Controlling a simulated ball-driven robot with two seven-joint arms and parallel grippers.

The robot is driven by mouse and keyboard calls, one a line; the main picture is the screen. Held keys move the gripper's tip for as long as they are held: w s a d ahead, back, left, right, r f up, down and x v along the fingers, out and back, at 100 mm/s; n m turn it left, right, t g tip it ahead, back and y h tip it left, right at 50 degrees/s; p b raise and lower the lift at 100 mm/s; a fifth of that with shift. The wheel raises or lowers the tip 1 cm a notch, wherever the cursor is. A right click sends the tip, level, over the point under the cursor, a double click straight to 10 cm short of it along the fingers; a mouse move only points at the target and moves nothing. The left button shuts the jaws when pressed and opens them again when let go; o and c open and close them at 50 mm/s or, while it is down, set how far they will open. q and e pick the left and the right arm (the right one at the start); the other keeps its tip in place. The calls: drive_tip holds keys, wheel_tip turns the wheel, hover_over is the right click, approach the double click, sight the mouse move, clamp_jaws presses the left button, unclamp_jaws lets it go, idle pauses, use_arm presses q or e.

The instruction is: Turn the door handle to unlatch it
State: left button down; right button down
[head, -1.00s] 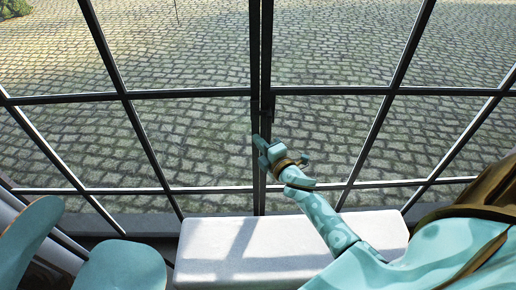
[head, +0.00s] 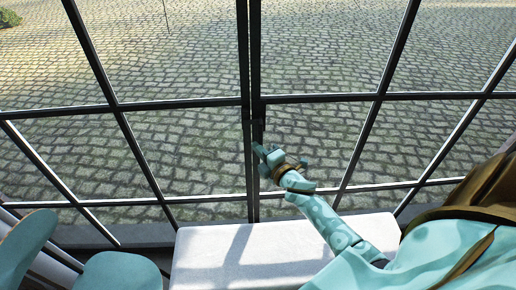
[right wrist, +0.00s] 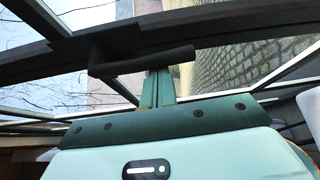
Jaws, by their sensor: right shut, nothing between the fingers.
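The door is a dark metal-framed glass door (head: 250,60) with a vertical centre post. Its dark door handle (right wrist: 140,62) shows in the right wrist view as a bar running sideways in front of the frame. In the head view I cannot clearly make out the handle against the dark post. My right gripper (head: 259,152) is by the centre post. In the right wrist view its teal fingers (right wrist: 157,88) are shut with nothing between them. Their tips reach up to the handle bar, which overlaps them in the picture; I cannot tell whether they touch. My left gripper is not in view.
A pale stone block (head: 285,245) stands low in front of the door, under my right forearm. Glass panes with dark bars spread to both sides. Cobbled paving (head: 180,60) lies outside beyond the glass.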

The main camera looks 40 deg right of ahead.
drive_tip(key=shift+d, duration=0.1)
drive_tip(key=s+d+r+n+g+h+p, duration=0.4)
drive_tip(key=n+p, duration=0.6)
drive_tip(key=p, duration=1.4)
wheel_tip(320, 180, up, 3)
drive_tip(key=d+g+h, duration=0.1)
drive_tip(key=d+g, duration=0.1)
drive_tip(key=g, duration=0.1)
drive_tip(key=shift+d+f+n+p, duration=0.2)
drive_tip(key=shift+d+n+p, duration=0.1)
